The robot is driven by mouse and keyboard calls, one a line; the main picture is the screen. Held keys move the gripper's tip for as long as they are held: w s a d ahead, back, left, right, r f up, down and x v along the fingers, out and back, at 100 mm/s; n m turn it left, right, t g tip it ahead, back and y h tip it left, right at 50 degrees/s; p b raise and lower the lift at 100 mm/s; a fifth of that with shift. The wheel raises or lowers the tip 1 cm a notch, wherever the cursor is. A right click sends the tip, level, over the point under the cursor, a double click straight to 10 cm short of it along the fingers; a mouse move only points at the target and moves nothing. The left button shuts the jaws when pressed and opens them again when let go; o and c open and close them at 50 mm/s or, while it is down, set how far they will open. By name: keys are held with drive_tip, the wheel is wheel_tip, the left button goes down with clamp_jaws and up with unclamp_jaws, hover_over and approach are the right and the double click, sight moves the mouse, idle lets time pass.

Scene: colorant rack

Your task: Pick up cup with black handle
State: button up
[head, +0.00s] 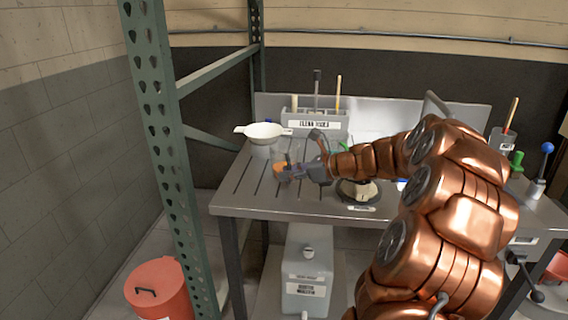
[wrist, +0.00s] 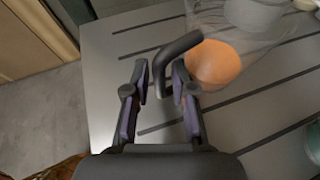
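The cup (wrist: 213,64) looks clear, with orange in its lower part, and has a black handle (wrist: 178,48). It stands on the slotted grey table, and its orange part also shows in the head view (head: 282,171). My gripper (wrist: 160,82) is open, with one finger on each side of the handle's downward end in the wrist view. The right finger is close to the handle; I cannot tell whether they touch. In the head view my gripper (head: 298,172) is just right of the cup.
A white bowl with side handles (head: 263,132) stands behind the cup. A labelled tool holder (head: 314,124) is at the back of the slotted table (head: 240,196). A dark round item (head: 357,191) lies near the front edge. A green rack post (head: 160,130) rises at left.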

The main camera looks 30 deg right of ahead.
clamp_jaws()
idle(0.4)
drive_tip(key=shift+r, duration=0.2)
idle(0.3)
